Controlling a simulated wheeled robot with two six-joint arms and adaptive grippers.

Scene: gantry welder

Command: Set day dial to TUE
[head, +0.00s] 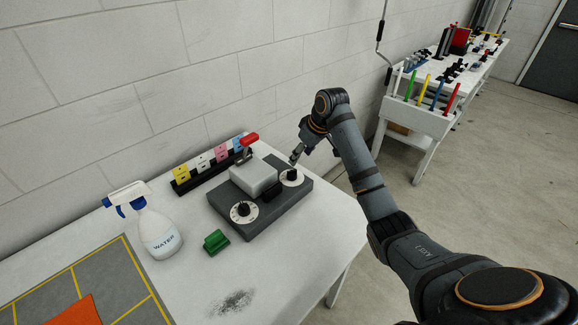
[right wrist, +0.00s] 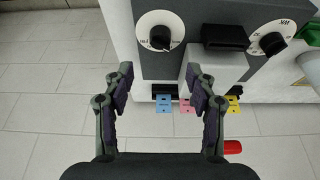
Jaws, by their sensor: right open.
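A dark grey device box (head: 255,222) on the white table carries two round white dials with black knobs. The left dial (head: 243,210) is near the box's front corner. The right dial (head: 291,176) is at its right end. The dial markings are too small to read, so I cannot tell which one is the day dial. My right gripper (head: 296,156) is open and empty beside the right dial. In the right wrist view the gripper (right wrist: 160,86) has its fingers apart, with a dial (right wrist: 160,37) just beyond the fingertips. My left gripper is not in view.
A pale block (head: 254,175) sits on the device. Behind it stands a rack of coloured tags (head: 203,161) with a red object (head: 250,139). A green block (head: 216,241) and a water spray bottle (head: 157,232) are at the left. A second bench (head: 425,120) stands at the back right.

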